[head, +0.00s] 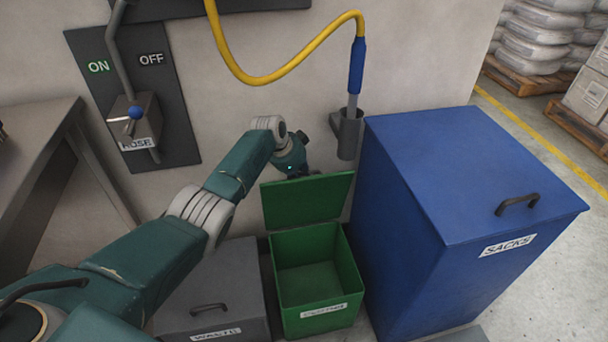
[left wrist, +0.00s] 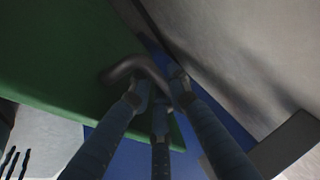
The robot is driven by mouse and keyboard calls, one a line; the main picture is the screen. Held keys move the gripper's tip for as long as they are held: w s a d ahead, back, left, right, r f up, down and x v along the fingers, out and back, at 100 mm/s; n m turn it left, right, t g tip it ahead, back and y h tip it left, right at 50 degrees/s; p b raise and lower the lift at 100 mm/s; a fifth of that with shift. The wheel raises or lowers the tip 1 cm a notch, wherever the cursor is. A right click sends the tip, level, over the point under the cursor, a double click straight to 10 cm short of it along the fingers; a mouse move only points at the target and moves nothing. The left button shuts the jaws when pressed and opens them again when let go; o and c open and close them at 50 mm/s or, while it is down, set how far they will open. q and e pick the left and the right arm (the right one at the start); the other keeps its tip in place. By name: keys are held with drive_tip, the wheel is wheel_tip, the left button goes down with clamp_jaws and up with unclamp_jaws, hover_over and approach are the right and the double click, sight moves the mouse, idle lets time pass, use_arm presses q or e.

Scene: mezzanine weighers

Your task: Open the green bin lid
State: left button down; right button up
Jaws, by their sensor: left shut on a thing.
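The green bin (head: 317,280) stands on the floor against the wall, its top open and its inside visible and empty. Its green lid (head: 306,200) is raised, standing roughly upright at the back edge of the bin. My left gripper (head: 293,172) is at the far side of the lid near its top edge, its fingertips hidden there in the head view. In the left wrist view, the fingers (left wrist: 160,103) are closed around the dark curved handle (left wrist: 128,68) on the green lid (left wrist: 60,55). My right gripper is not in view.
A grey bin (head: 222,285) with a closed lid stands left of the green bin. A tall blue SACKS bin (head: 440,215) stands close on the right. A hose nozzle (head: 357,68) hangs in a holder (head: 346,134) on the wall above. A metal table (head: 40,140) is at left.

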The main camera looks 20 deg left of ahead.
use_arm(q)
drive_tip(key=shift+a+r, duration=0.1)
drive_tip(key=c, duration=1.6)
unclamp_jaws()
drive_tip(key=shift+c, duration=0.2)
drive_tip(key=shift+r, duration=0.1)
drive_tip(key=v, duration=1.2)
